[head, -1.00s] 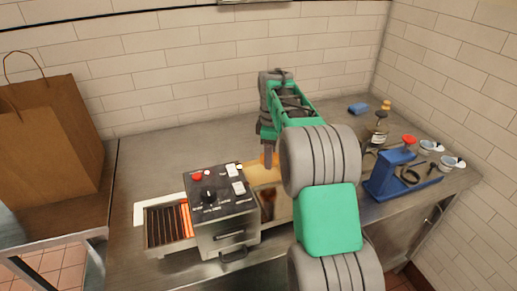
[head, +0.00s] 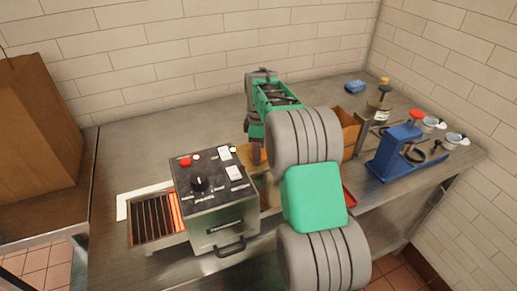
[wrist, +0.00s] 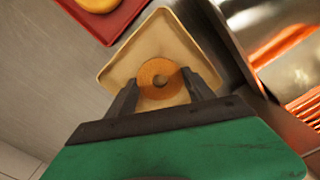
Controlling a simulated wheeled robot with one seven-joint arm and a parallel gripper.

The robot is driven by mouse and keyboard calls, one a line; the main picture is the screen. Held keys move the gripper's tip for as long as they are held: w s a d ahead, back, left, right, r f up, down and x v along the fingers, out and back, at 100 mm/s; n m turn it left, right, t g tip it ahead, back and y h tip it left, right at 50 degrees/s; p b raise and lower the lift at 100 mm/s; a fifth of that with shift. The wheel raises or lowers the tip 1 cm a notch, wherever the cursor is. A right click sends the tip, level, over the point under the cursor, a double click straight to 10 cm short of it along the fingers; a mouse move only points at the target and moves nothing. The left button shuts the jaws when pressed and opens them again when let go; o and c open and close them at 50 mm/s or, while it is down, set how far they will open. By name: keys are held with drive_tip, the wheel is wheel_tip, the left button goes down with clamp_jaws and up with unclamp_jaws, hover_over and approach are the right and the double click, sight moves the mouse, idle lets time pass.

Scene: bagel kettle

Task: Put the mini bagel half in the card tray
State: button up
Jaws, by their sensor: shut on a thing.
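In the wrist view, the mini bagel half (wrist: 149,70) is a tan-brown ring between my gripper's two dark fingertips (wrist: 160,81). My gripper is shut on it, with one finger at each side. The card tray (wrist: 118,71), pale tan with low raised walls, lies beneath the bagel half. The bagel half appears inside the tray's outline; I cannot tell whether it touches the tray floor. In the head view, my gripper (head: 255,150) points down just behind the toaster. The card tray (head: 268,187) is mostly hidden by the toaster and my arm.
The toaster (head: 212,190) with glowing slots stands left of the card tray. A red tray (wrist: 128,12) holding a yellowish round item is beside the card tray. A brown box (head: 350,132), a blue stand (head: 395,155) and a blue sponge (head: 355,87) are to the right.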

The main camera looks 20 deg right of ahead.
drive_tip(key=shift+f, duration=0.15)
drive_tip(key=o, duration=1.5)
drive_tip(key=shift+o, duration=0.6)
drive_tip(key=shift+o, duration=1)
wheel_tip(320, 180, up, 7)
drive_tip(key=p, duration=0.5)
